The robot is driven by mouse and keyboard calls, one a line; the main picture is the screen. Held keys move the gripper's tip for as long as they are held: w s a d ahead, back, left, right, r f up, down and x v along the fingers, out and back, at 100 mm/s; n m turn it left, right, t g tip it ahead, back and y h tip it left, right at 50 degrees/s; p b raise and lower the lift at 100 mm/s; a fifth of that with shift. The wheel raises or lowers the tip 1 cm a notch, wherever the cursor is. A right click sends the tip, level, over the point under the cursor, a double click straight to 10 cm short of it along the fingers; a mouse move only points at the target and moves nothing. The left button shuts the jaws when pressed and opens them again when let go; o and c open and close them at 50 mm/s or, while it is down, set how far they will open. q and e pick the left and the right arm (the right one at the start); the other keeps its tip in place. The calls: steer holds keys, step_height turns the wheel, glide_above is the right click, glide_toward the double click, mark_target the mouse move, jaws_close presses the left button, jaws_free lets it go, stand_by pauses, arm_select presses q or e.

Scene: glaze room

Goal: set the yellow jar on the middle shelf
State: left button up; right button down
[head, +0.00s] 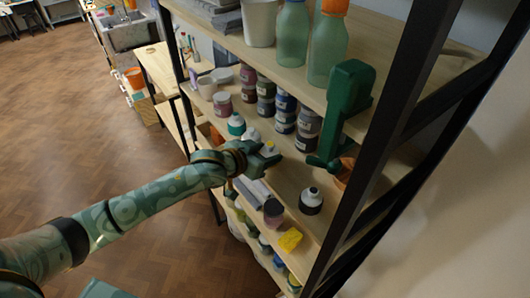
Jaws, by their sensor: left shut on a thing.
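The shelving unit's middle shelf (290,180) carries rows of jars and a green clamp-like device. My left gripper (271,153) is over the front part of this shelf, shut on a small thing. My right gripper is not in view.
A white-capped dark jar (311,202) stands right of the gripper, and a teal jar (236,124) left of it. The green device (343,105) stands behind. Bottles (291,35) are on the shelf above. A yellow sponge-like block (290,239) lies lower. Bare board shows between.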

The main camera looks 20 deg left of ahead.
arm_select(q)
steer(key=shift+f, duration=0.2)
steer(key=o, duration=1.5)
steer(key=shift+f, duration=0.1)
steer(key=shift+s+r, duration=0.1)
steer(key=shift+r, duration=0.1)
steer(key=v, duration=1.2)
